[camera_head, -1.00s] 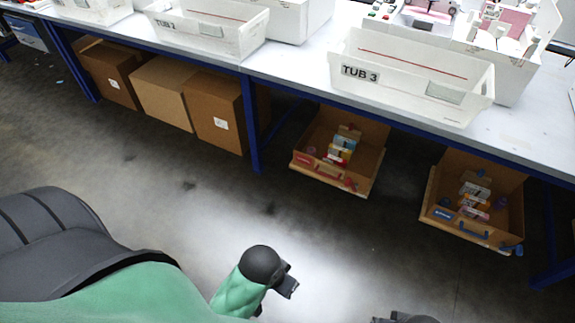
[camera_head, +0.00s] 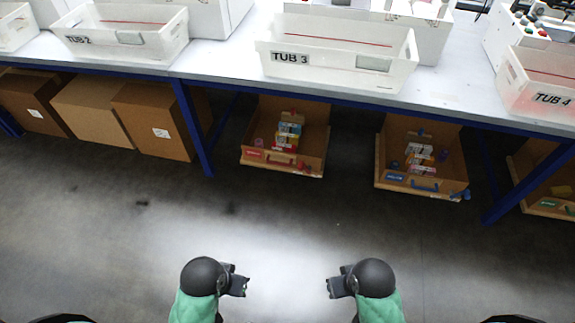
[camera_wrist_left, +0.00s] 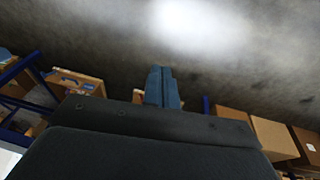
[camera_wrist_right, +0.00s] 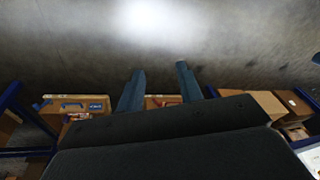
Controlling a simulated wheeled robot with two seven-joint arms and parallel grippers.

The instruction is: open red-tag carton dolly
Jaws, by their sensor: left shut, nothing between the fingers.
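The red-tag carton dolly (camera_head: 268,157) stands on the floor under the bench in the head view, left of centre. It has a red tag and a red handle on its low front, and small boxes and other items inside. My left gripper (camera_head: 246,286) is in front of the bench, well short of the dolly; its fingers are together and empty in the left wrist view (camera_wrist_left: 162,88). My right gripper (camera_head: 330,287) is also over open floor; its fingers stand apart with nothing between them in the right wrist view (camera_wrist_right: 158,90).
A blue-tag dolly (camera_head: 385,178) and a green-tag dolly (camera_head: 545,204) stand further right under the bench. Closed brown cartons (camera_head: 150,118) are at left. Blue bench legs (camera_head: 192,128) stand between. White tubs, such as TUB 3 (camera_head: 330,70), sit on the bench (camera_head: 225,62). The floor ahead is clear.

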